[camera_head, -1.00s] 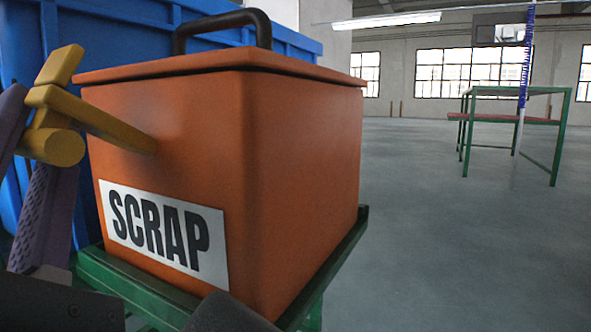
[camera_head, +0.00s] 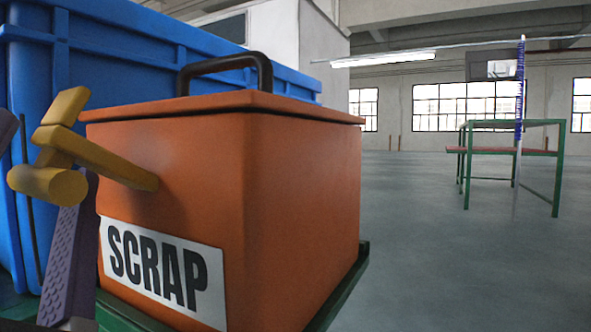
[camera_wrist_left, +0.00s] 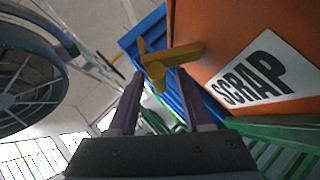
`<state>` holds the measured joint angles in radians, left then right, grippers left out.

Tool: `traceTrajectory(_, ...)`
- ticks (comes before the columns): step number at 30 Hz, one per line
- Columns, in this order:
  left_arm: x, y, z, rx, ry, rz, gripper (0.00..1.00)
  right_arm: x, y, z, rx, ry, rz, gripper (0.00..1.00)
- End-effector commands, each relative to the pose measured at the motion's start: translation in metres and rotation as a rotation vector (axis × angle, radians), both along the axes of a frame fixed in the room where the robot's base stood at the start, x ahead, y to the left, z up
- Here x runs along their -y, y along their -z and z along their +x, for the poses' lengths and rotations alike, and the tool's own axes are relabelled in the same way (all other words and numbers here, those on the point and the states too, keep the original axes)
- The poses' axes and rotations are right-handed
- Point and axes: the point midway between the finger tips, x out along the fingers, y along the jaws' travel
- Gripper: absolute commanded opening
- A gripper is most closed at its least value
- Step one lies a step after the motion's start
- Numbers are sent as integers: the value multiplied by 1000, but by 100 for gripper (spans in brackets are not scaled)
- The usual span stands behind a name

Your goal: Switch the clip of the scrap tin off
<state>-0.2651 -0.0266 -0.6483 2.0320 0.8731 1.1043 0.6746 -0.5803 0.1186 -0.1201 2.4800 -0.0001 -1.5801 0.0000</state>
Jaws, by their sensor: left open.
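The orange scrap tin (camera_head: 300,200) has a lid, a dark handle (camera_head: 225,68) on top and a white SCRAP label (camera_head: 163,273) on its front. Its yellow clip (camera_head: 112,164) sticks out from the front face to the left, with a rounded knob and a raised tab at its outer end. My left gripper (camera_head: 45,160) is open at the clip's outer end, with one purple finger to each side of it. In the left wrist view, the clip (camera_wrist_left: 178,55) lies at and between the open fingertips (camera_wrist_left: 160,86). Contact is unclear. My right gripper is out of view.
The tin stands on a green stand (camera_head: 345,290). A large blue container (camera_head: 115,70) is close behind and to the left. A round grey fan-like thing (camera_wrist_left: 30,75) shows in the wrist view. A green-framed table (camera_head: 510,150) stands far right; the floor between is clear.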

Motion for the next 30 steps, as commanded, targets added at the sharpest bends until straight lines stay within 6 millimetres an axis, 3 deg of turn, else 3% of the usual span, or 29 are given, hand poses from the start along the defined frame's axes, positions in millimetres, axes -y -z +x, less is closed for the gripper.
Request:
traceTrajectory(6, 5, 7, -7, -4, 0, 3, 50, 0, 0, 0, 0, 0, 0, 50)
traceTrajectory(19, 42, 49, -61, -3, 1, 0, 50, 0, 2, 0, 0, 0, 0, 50)
traceTrajectory(30, 47, 53, -69, 0, 0, 0, 50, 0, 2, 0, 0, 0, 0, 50)
